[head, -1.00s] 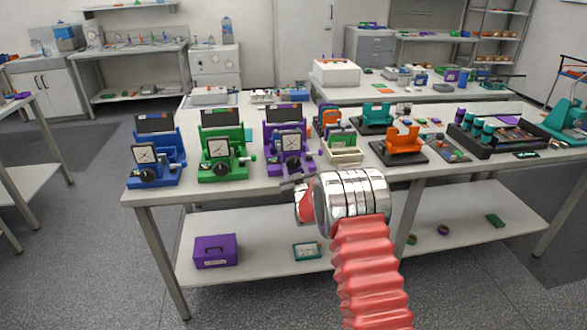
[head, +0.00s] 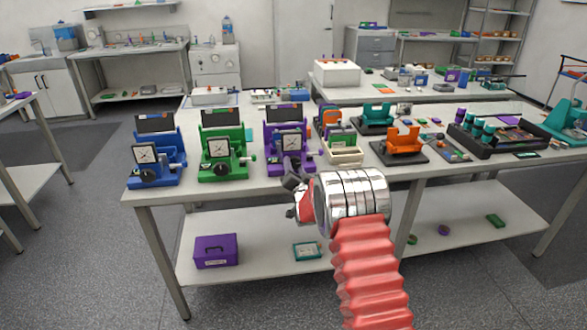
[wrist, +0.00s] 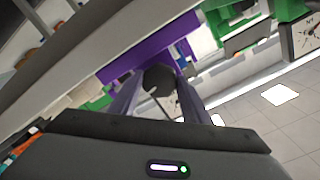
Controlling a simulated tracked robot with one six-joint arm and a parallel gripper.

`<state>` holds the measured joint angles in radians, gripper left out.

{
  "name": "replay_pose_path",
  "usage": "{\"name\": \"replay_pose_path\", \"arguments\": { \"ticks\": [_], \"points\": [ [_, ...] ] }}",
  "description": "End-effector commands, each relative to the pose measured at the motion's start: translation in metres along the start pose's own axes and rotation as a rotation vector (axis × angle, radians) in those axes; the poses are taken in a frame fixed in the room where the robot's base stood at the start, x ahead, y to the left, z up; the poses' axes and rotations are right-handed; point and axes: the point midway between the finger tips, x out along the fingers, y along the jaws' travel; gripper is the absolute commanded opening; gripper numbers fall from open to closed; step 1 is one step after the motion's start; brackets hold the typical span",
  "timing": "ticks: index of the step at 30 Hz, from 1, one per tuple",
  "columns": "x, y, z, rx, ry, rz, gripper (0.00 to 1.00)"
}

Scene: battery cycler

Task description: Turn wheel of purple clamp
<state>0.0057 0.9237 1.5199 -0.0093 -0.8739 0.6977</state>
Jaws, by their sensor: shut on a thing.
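The purple clamp (head: 270,136) stands at the front edge of the long table, right of the green and blue ones, with a square dial (head: 291,142) on its front. Its dark wheel is hidden behind my gripper (head: 292,180) in the head view. In the wrist view, the clamp's purple body (wrist: 140,58) runs tilted across the upper middle. The dark wheel (wrist: 158,80) lies between the two fingers of my gripper (wrist: 160,88), which is shut on it.
A green clamp (head: 222,153) and a blue clamp (head: 170,155) stand to the left. A cream tray (head: 345,156) and an orange holder (head: 400,140) stand to the right. The table's front edge (head: 230,189) is close to my gripper.

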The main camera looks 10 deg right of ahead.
Motion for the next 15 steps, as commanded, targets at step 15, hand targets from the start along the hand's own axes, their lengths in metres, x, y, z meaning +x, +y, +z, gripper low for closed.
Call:
{"name": "replay_pose_path", "arguments": {
  "ticks": [15],
  "points": [
    [-0.001,0.0029,0.0024,0.491,-0.003,0.007,0.2]
  ]
}}
